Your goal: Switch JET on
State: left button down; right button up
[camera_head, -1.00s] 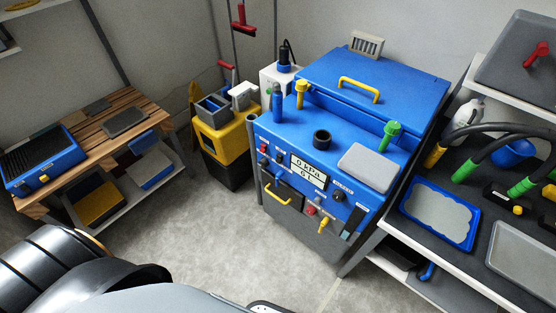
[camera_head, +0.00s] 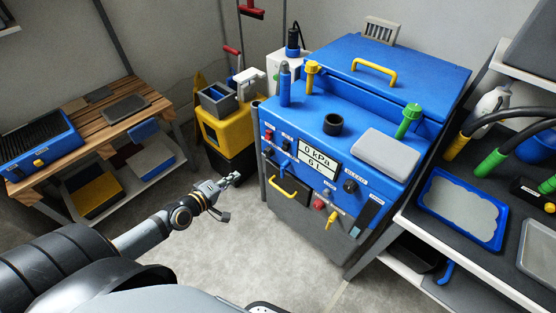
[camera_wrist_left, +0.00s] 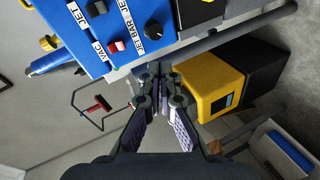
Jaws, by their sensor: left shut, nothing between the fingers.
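The blue machine (camera_head: 350,120) stands right of centre in the head view. Its front panel carries a display reading 0 kPa and 6 L (camera_head: 318,160), small switches at its left edge and several knobs. In the left wrist view the panel (camera_wrist_left: 75,35) is at the upper left, rotated, with labels reading JET, VAC and JET BAR.
A yellow and black bucket (camera_head: 226,135) stands left of the machine. A wooden bench (camera_head: 110,115) is at the left, and a rack with a blue-rimmed tray (camera_head: 460,213) at the right. The grey floor (camera_head: 240,250) in front is clear.

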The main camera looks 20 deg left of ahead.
aim_at(284, 149)
pick_arm(q)
jog(key=d+r+n+h, duration=0.1)
jog(key=d+r+h, duration=0.1)
jog(key=d+r, duration=0.4)
jog(key=shift+r+n+t+b, duration=0.2)
jog(key=shift+n+t+b, duration=0.1)
jog(key=shift+t, duration=0.1)
pick_arm(e)
jog(key=shift+f, duration=0.65)
pick_arm(q)
jog(key=shift+d, duration=0.1)
jog(key=b+x, duration=0.1)
jog(key=x, duration=1.3)
jog(key=shift+w+d, duration=0.1)
jog(key=shift+d, duration=0.05)
pick_arm(e)
jog(key=shift+f, duration=0.55)
